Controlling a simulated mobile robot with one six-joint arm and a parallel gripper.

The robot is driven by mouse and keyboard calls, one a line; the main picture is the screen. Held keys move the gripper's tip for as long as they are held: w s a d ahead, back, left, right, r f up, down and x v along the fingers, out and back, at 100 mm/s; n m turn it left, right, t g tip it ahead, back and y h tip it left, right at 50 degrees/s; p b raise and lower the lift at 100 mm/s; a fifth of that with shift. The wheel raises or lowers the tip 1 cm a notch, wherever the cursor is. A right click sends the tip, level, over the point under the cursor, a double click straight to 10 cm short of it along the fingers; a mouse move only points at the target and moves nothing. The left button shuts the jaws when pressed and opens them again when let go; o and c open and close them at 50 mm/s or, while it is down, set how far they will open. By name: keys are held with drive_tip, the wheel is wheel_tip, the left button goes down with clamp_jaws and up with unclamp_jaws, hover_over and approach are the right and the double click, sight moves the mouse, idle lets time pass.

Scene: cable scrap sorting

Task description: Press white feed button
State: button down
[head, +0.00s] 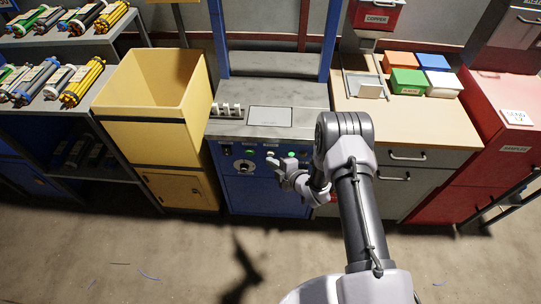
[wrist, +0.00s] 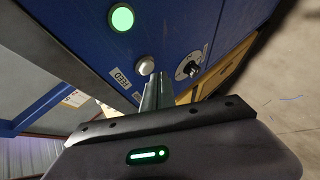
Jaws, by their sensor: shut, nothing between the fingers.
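The white feed button (wrist: 146,65) is a small pale round knob on the blue front panel (wrist: 165,30), next to a "FEED" label (wrist: 119,77). In the head view, the button (head: 270,153) shows just above my fingertips. My gripper (wrist: 158,78) is shut and empty, its fingertips pointing at the panel close to the button. I cannot tell whether they touch it. In the head view, my gripper (head: 271,161) is in front of the blue machine, below its grey top (head: 312,97).
A lit green button (wrist: 121,18) and a black rotary knob (wrist: 188,67) flank the feed button on the panel. A yellow bin (head: 150,128) stands left of the machine. A drawer cabinet (head: 420,122) with coloured boxes stands right. The floor in front is mostly clear.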

drive_tip(key=shift+w, duration=0.25)
drive_tip(key=shift+w+b, duration=0.45)
idle(0.6)
drive_tip(key=shift+s, duration=0.85)
drive_tip(key=shift+s+p, duration=0.1)
drive_tip(key=shift+p, duration=0.2)
drive_tip(key=shift+s+p, duration=0.65)
drive_tip(key=shift+s, duration=1.8)
